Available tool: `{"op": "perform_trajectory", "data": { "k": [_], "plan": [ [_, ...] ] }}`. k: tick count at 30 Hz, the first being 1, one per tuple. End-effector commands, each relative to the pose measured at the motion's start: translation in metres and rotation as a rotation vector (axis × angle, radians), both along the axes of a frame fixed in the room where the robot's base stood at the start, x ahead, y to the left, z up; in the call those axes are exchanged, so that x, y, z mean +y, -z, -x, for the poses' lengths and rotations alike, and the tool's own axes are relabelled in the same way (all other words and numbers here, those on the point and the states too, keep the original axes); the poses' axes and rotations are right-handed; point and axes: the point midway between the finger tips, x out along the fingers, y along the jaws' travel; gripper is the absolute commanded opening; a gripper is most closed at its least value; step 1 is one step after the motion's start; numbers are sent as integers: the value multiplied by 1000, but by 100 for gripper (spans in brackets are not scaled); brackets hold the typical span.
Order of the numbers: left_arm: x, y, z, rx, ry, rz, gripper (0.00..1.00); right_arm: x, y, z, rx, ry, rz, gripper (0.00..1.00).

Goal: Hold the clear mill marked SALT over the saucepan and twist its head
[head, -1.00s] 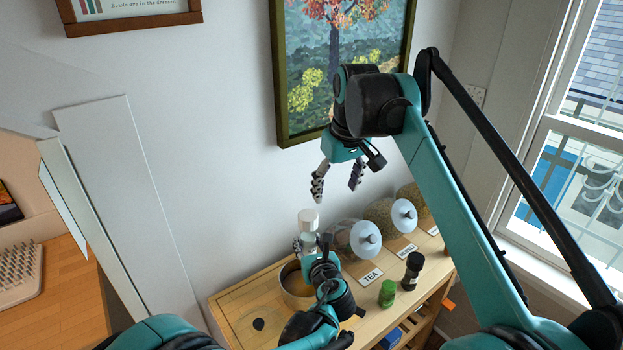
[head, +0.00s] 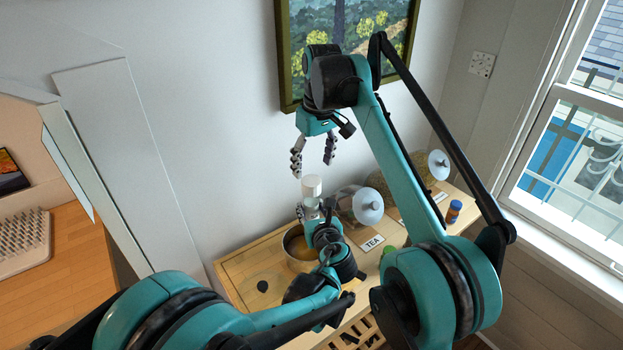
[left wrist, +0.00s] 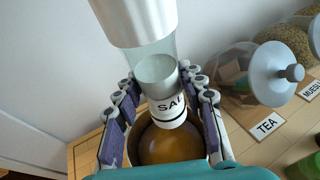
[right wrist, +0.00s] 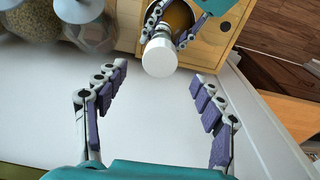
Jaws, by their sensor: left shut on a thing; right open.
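The clear mill marked SALT (left wrist: 158,75) has a white head and pale contents. My left gripper (left wrist: 165,100) is shut around its lower body and holds it over the saucepan (left wrist: 138,150), which has brown-orange contents. In the head view the mill's white head (head: 312,185) stands above my left gripper (head: 312,212), and the saucepan (head: 290,250) is partly hidden by my left arm. My right gripper (head: 313,172) is open and empty, pointing down just above the mill's head. In the right wrist view the white head (right wrist: 160,57) lies beyond the open fingers (right wrist: 155,90), centred between them.
Glass jars stand right of the pan, one behind a TEA label (left wrist: 267,125), another by a MUESLI label (left wrist: 311,88). A blue jar with an orange cap (head: 454,211) is farther right. The wall with a framed painting (head: 295,60) is close behind.

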Motion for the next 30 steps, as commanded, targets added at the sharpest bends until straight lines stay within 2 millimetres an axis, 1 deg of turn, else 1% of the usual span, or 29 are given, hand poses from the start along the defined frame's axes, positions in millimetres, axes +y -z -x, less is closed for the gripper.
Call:
{"op": "perform_trajectory", "data": {
  "k": [1, 3, 6, 9, 12, 15, 23, 24, 26, 27, 28, 29, 30],
  "plan": [
    [0, 0, 0, 0, 0, 0, 0, 1, 11, -1, 0, 0, 0, 68],
    [0, 0, 0, 0, 0, 0, 0, 2, 24, -2, 0, 0, 0, 68],
    [0, 0, 0, 0, 0, 0, 0, 3, 40, -4, 0, 0, 0, 68],
    [0, 0, 0, 0, 0, 0, 0, 4, 52, -5, 0, 0, 0, 68],
    [0, 0, 0, 0, 0, 0, 0, 4, 60, -6, 0, 0, 0, 68],
    [0, 0, 0, 0, 0, 0, 0, 4, 63, -6, 0, 0, 0, 68],
    [0, 0, 0, 0, 0, 0, 0, 4, 64, -6, 0, 0, 0, 68],
    [0, 0, 0, 0, 0, 0, 0, 4, 64, -6, 0, 0, 0, 58],
    [0, 0, 0, 0, 0, 0, 0, 4, 64, -6, 0, 0, 0, 42],
    [0, 0, 0, 0, 0, 0, 0, 4, 64, -6, 0, 0, 0, 31],
    [0, 0, 0, 0, 0, 0, 0, 4, 64, -6, 0, 0, 0, 23],
    [0, 0, 0, -1, 0, 0, 0, 4, 64, -6, 0, 0, 0, 16],
    [0, 0, 0, -1, 0, -1, 0, 4, 64, -6, 0, 0, 0, 16]
  ]
}}
